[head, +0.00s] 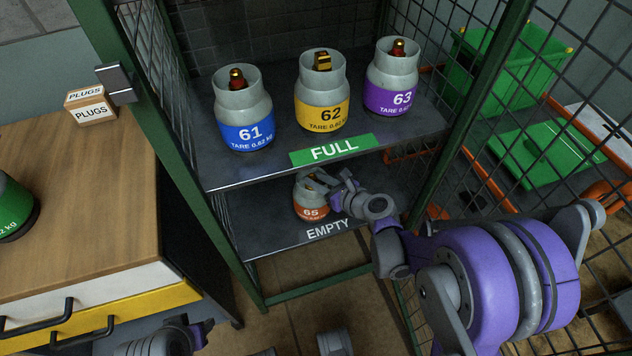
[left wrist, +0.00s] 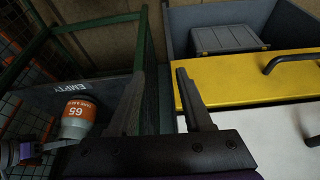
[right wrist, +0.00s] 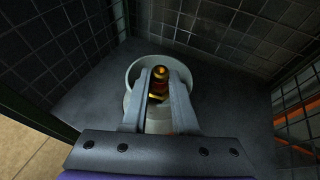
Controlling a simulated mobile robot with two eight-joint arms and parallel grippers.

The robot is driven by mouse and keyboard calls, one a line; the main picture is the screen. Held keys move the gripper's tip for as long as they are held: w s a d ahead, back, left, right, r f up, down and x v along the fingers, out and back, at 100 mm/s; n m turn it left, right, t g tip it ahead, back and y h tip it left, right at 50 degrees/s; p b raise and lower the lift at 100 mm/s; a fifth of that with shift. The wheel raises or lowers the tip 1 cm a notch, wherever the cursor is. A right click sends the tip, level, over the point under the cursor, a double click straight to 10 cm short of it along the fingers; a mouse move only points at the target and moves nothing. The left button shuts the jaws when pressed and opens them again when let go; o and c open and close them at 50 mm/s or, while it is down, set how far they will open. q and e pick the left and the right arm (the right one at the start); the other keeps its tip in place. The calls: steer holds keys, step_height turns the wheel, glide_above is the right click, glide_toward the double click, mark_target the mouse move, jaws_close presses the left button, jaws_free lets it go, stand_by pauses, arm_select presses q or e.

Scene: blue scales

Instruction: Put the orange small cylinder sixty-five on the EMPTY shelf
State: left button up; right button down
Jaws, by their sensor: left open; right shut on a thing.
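The orange small cylinder sixty-five (head: 311,211) stands upright on the lower shelf (head: 262,236), labelled EMPTY, near its front edge. It also shows in the left wrist view (left wrist: 76,112). My right gripper (head: 338,182) reaches in from the right and is shut on the cylinder's top. I cannot tell whether the base touches the shelf. My left gripper (left wrist: 158,98) is open and empty, in front of the yellow drawer.
Cylinders 61 (head: 245,112), 62 (head: 322,95) and 63 (head: 392,78) stand on the FULL shelf (head: 236,172) just above. Green cage posts and mesh (head: 480,90) enclose the sides. A wooden bench (head: 85,200) with a PLUGS box (head: 91,106) and a green cylinder (head: 14,210) is at left.

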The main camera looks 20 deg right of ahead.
steer(key=shift+w+a, duration=0.2)
steer(key=shift+w, duration=0.1)
steer(key=shift+f+b, duration=0.3)
steer(key=shift+f, duration=0.45)
steer(key=c, duration=1.1)
jaws_free()
steer(key=shift+f, duration=0.2)
steer(key=shift+c, duration=0.2)
steer(key=o, duration=0.5)
steer(key=shift+s+r, duration=0.1)
steer(key=shift+c, duration=0.2)
